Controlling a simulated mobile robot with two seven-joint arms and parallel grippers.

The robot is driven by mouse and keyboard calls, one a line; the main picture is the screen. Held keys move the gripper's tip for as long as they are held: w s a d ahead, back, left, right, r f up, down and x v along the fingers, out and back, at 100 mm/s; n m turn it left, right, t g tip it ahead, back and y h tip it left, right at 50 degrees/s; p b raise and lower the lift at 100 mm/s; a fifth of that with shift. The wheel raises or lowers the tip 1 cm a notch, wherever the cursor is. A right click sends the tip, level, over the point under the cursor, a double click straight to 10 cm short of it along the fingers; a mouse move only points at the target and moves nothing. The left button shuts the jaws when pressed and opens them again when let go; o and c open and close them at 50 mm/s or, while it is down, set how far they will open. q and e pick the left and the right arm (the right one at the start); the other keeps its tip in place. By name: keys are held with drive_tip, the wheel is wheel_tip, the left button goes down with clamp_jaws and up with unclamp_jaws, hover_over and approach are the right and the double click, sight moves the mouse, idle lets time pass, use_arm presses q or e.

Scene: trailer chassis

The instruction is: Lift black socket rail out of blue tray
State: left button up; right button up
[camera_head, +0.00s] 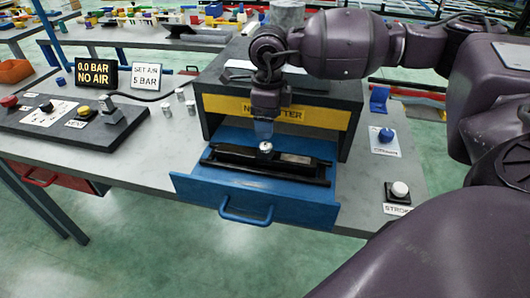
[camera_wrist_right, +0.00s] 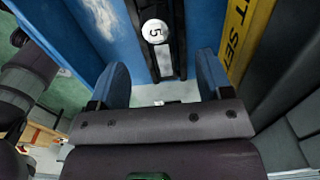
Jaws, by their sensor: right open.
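The blue tray (camera_head: 195,190) is a pulled-out drawer with a blue handle, under a grey housing. The black socket rail (camera_head: 296,159) lies lengthwise across the tray, with a white round piece on it that reads "5" in the right wrist view. My right gripper (camera_head: 264,131) points down just above the middle of the rail. In the right wrist view, my right gripper (camera_wrist_right: 162,80) has its two blue fingers apart, with the rail (camera_wrist_right: 168,62) between their lines; contact cannot be told. My left gripper is in neither view.
The grey housing (camera_head: 355,118) with a yellow label strip overhangs the tray's back. A control panel (camera_head: 70,122) with buttons stands left, beside small metal cylinders. A blue knob (camera_head: 386,135) and a white button (camera_head: 399,189) are on the right.

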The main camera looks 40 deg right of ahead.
sight(265, 145)
wheel_tip(265, 145, down, 5)
drive_tip(key=shift+s+a+r, duration=0.1)
drive_tip(key=shift+s+r, duration=0.05)
drive_tip(key=shift+r, duration=0.05)
drive_tip(key=shift+a+f+b, duration=0.15)
drive_tip(key=shift+f+b, duration=0.1)
drive_tip(key=shift+f, duration=1.25)
drive_tip(key=shift+a+f+b, duration=0.1)
drive_tip(key=shift+f+b, duration=0.1)
drive_tip(key=shift+f, duration=1.3)
drive_tip(key=c, duration=1.2)
drive_tip(key=shift+r, duration=0.1)
drive_tip(key=shift+c, duration=0.4)
drive_tip(key=shift+w+r, duration=0.1)
drive_tip(key=shift+w, duration=0.1)
